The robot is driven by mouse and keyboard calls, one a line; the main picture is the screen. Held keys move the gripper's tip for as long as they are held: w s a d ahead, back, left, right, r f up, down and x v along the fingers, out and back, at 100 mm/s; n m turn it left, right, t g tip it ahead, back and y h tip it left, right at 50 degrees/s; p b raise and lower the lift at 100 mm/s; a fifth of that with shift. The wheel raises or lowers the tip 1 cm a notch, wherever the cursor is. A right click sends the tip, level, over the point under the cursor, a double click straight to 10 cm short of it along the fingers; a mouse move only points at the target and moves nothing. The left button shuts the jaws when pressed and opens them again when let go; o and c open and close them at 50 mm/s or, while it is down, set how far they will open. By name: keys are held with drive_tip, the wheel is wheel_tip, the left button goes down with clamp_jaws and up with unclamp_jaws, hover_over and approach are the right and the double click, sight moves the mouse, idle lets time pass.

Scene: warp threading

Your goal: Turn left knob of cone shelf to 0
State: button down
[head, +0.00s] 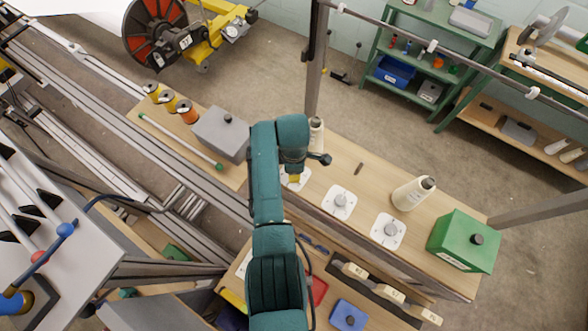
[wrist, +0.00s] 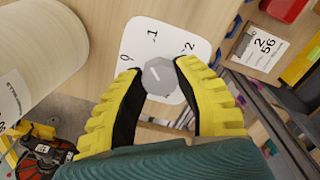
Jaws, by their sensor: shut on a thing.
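The left knob (wrist: 158,76), a grey faceted knob, sits on a white plate (wrist: 172,36) marked 0, 1 and 2 in the wrist view. A short light line shows on its face, slanting toward the upper left, roughly between 0 and 1; the exact reading is hard to tell. My gripper (wrist: 160,70) has its yellow fingers shut on the knob from both sides. In the head view my gripper (head: 294,179) points down at the left white plate (head: 301,183) of the cone shelf (head: 360,178), and the arm hides most of that knob.
A cream cone (head: 316,135) stands close behind my gripper; it fills the left of the wrist view (wrist: 38,50). Two other knobs (head: 340,200) (head: 390,230) sit to the right. Another cone (head: 410,194), a green box (head: 462,243) and a grey box (head: 221,134) stand nearby.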

drive_tip(key=n, duration=0.4)
drive_tip(key=shift+n, duration=0.3)
drive_tip(key=n, duration=0.4)
idle(0.5)
drive_tip(key=c, duration=0.7)
unclamp_jaws()
wheel_tip(320, 180, up, 12)
